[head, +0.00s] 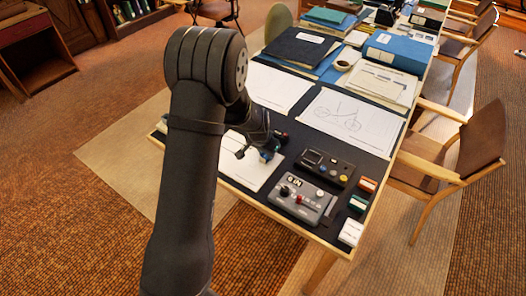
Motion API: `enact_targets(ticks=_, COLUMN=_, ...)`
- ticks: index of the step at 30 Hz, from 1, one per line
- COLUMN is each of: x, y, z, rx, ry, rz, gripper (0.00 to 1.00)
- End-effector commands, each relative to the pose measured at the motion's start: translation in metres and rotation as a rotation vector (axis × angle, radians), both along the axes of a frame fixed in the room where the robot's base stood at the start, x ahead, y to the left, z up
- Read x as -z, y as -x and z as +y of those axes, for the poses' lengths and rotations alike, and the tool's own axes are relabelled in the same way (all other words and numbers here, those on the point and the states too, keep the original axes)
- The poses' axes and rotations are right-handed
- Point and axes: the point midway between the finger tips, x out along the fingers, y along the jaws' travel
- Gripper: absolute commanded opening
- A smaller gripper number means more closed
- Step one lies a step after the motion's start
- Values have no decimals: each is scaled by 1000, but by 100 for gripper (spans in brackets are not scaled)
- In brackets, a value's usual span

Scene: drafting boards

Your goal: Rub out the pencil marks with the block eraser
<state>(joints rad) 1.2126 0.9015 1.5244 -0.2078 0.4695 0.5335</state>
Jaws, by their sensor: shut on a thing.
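My gripper (268,154) is low over the right part of a white sheet (242,176) at the near left of the desk. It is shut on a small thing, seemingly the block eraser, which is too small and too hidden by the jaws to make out. Dark pencil marks (240,153) show on the sheet just left of my gripper. My arm hides the left part of this sheet. I cannot tell whether the held thing touches the paper.
Several small blocks, one white (350,232), lie along the right edge. A bicycle drawing (350,119) and another sheet (277,88) lie behind. Books, a tape roll (342,65) and a blue binder (398,51) fill the back.

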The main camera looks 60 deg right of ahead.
Motion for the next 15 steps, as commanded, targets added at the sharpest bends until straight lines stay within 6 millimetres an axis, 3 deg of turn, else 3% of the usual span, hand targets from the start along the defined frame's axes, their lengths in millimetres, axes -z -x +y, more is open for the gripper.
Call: enact_targets(ticks=15, x=0, y=21, z=0, rx=0, ry=0, rz=1, gripper=6)
